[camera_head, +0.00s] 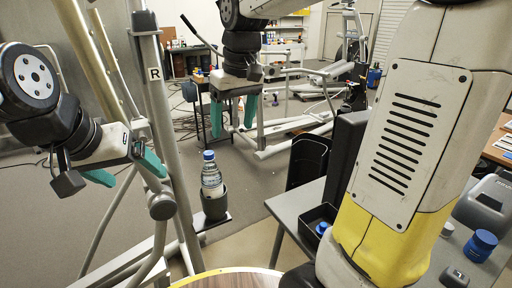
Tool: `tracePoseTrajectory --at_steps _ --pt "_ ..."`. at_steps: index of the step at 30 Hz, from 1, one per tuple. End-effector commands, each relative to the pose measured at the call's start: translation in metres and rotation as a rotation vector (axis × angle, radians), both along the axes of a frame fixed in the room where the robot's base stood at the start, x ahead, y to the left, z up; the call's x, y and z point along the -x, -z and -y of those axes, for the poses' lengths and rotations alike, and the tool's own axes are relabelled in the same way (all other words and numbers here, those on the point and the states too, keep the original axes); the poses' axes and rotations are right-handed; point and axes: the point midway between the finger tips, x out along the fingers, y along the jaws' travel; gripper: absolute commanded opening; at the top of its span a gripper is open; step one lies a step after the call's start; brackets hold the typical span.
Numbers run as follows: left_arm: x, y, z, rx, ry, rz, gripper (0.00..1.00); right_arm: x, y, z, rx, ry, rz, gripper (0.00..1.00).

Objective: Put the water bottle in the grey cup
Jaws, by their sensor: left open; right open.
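The water bottle (211,178) is clear with a blue cap and a pale label. It stands upright with its lower end inside the dark grey cup (215,207), which is fixed on the frame of the elliptical; the bottle's base is hidden by the cup wall. My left gripper (127,171) has teal fingers and is open and empty, to the left of the bottle. My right gripper (233,114) also has teal fingers, spread apart and empty, above and slightly right of the bottle in the picture. Neither gripper touches the bottle.
Metal elliptical tubes (158,120) stand between my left gripper and the bottle. A grey table (292,208) at right holds a black bin (308,162), a blue jar (481,245) and a grey case (487,203). Open floor (262,178) lies right of the bottle.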

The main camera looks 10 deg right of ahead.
Motion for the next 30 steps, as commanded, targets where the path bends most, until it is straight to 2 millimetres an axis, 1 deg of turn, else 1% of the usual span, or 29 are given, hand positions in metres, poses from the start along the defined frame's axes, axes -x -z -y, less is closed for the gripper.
tracePoseTrajectory --at_steps 1,3,6,9,12,15,18,30 --pt "0.000 0.000 0.000 0.000 0.000 0.000 0.86 0.020 -0.004 0.016 -0.029 0.050 0.040 0.72" --pt "0.000 0.000 0.000 0.000 0.000 0.000 0.86 0.043 -0.005 0.033 -0.067 0.111 0.092 0.72" --pt "0.000 0.000 0.000 0.000 0.000 0.000 0.86 0.075 -0.001 0.051 -0.120 0.198 0.166 0.72" --pt "0.000 0.000 0.000 0.000 0.000 0.000 0.86 0.101 0.008 0.063 -0.163 0.273 0.228 0.72" --pt "0.000 0.000 0.000 0.000 0.000 0.000 0.86 0.120 0.016 0.070 -0.195 0.326 0.274 0.72" --pt "0.000 0.000 0.000 0.000 0.000 0.000 0.86 0.130 0.023 0.074 -0.214 0.359 0.303 0.72" --pt "0.000 0.000 0.000 0.000 0.000 0.000 0.86 0.134 0.025 0.075 -0.222 0.373 0.314 0.72" --pt "0.000 0.000 0.000 0.000 0.000 0.000 0.86 0.134 0.026 0.075 -0.222 0.373 0.315 0.72"
